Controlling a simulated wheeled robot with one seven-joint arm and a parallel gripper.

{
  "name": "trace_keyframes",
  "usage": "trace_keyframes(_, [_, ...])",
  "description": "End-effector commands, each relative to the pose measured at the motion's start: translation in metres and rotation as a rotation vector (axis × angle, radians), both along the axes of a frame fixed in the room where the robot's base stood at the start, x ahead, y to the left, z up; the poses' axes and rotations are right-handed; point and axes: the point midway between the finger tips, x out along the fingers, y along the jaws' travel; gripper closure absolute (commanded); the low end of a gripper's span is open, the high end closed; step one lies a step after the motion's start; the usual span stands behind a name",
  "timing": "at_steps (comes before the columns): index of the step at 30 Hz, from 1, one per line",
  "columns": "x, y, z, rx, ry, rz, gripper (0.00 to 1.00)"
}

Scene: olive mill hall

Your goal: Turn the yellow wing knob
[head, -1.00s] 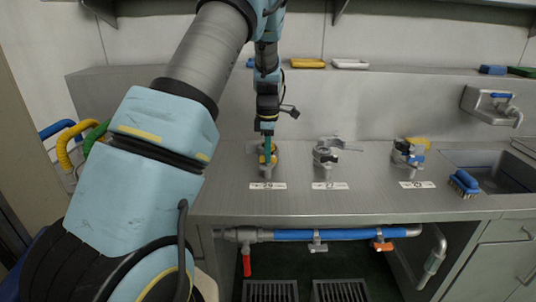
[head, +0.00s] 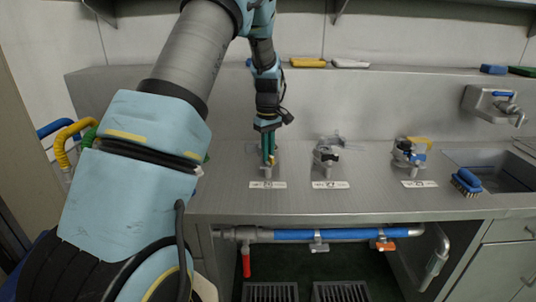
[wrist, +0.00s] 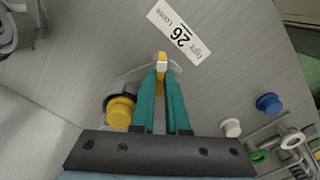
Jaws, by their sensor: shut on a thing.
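The yellow wing knob (head: 273,159) belongs to the leftmost fitting on the steel counter, behind a small label plate (head: 268,184). My gripper (head: 268,160) points down at it, and its two teal fingers are shut on the wing. In the wrist view a yellow and pale end of the wing (wrist: 161,62) shows between the fingertips; the fingers hide most of the rest. Beside the fingers there is a round yellow cap (wrist: 120,110) with a dark ring. The plate in the wrist view (wrist: 180,33) reads 26, with words for tight and loosen.
A fitting with a black part (head: 328,155) stands to the right, then one with blue and yellow parts (head: 409,152). A blue brush (head: 465,181) lies near the sink (head: 497,172). Pipes run under the counter (head: 380,208). The counter front is mostly clear.

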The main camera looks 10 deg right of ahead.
Motion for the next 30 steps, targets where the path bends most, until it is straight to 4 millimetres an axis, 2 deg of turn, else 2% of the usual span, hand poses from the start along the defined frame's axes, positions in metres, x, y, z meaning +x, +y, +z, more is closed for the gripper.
trace_keyframes(30, [-0.0003, -0.0003, 0.0003, -0.001, 0.001, -0.966, 1.00])
